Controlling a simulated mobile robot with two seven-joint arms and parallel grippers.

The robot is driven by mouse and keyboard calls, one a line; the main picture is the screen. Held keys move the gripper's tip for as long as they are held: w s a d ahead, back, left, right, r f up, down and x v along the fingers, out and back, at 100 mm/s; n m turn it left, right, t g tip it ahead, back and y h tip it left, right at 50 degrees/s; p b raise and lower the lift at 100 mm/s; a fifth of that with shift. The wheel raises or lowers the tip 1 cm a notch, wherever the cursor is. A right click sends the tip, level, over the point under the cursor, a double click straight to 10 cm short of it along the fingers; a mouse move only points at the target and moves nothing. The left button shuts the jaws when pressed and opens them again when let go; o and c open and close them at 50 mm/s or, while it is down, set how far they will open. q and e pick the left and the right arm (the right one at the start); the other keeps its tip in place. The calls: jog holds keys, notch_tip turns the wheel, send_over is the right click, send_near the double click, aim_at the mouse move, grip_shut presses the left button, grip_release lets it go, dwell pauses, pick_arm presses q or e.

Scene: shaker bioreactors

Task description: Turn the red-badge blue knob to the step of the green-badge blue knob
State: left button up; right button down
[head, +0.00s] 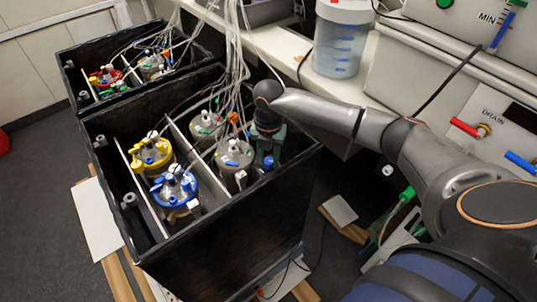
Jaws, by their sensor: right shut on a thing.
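My right gripper (268,150) reaches down into the right end of the larger black box. It is shut on a small blue knob (268,163), which shows just below the fingertips. The fingers hide part of this knob, and I cannot make out a badge on it or its step. Other blue parts sit on the blue-ringed vessel (175,187) in the same box. A blue lever (502,31) is on the panel marked MIN at the top right, with a round green disc (445,4) left of it. My left gripper is not in view.
The larger black box (225,236) holds several vessels, including a yellow-ringed one (150,152), with tubes rising from them. A smaller black box (72,62) stands behind. A clear container (341,45) stands on the bench. The DRAIN panel has a red handle (464,128).

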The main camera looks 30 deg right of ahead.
aim_at(268, 161)
jog(key=shift+m, duration=0.7)
jog(key=c, duration=0.5)
grip_release()
jog(key=shift+c, duration=0.2)
jog(key=shift+r, duration=0.1)
notch_tip(268, 161, up, 12)
jog(key=shift+r+p, duration=0.2)
jog(key=shift+p, duration=0.25)
